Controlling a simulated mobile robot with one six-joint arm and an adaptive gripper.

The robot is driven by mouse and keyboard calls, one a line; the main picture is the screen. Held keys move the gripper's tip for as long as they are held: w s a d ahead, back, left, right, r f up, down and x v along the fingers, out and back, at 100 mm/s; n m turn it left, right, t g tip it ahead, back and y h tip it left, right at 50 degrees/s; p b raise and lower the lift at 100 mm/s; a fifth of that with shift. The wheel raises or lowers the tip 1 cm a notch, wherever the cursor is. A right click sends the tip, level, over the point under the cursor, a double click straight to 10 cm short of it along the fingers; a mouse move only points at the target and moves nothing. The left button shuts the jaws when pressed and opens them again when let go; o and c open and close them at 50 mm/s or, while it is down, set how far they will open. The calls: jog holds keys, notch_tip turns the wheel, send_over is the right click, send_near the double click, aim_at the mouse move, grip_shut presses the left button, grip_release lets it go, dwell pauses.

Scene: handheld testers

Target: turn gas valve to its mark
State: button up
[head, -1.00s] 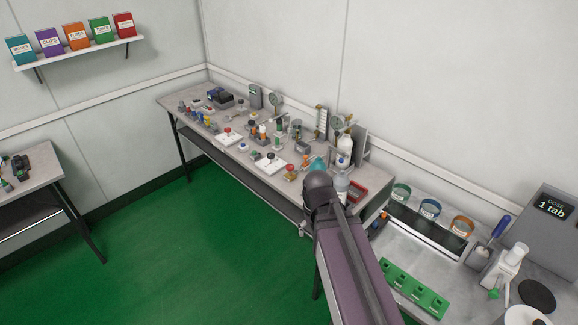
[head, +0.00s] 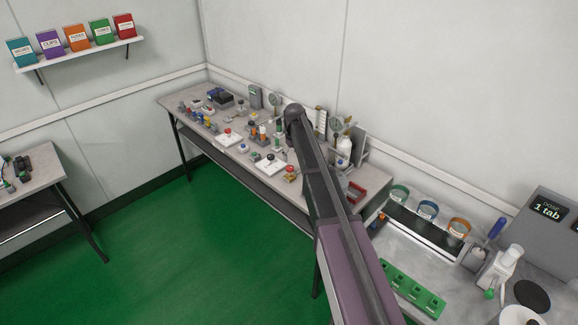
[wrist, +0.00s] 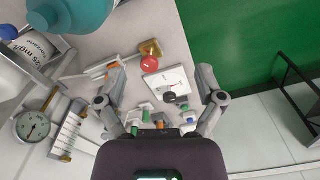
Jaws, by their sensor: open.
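In the wrist view, a brass fitting with a red round knob (wrist: 150,64) lies ahead, between my fingers' directions. Beside it is a white plate with a black knob (wrist: 170,97) and printed marks. I cannot tell for sure which is the gas valve. In the head view, the red knob (head: 290,169) and the white plate (head: 270,164) sit near the bench's front edge. My gripper (wrist: 160,82) is open, with its fingers spread wide above the bench and nothing held between them. In the head view it is hidden behind my arm.
A teal vessel (wrist: 80,12), a white labelled bottle (wrist: 32,50) and a round gauge (wrist: 33,126) stand left in the wrist view. Several small devices crowd the bench (head: 168,101). The green floor (head: 150,235) in front is clear.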

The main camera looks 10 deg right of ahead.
jog(key=n, duration=0.1)
send_over(290, 167)
jog(key=shift+r, duration=0.35)
jog(key=shift+f, duration=0.2)
notch_tip(290, 167, down, 13)
jog(key=b, duration=1.3)
jog(key=shift+f, duration=0.2)
jog(key=c, duration=1.2)
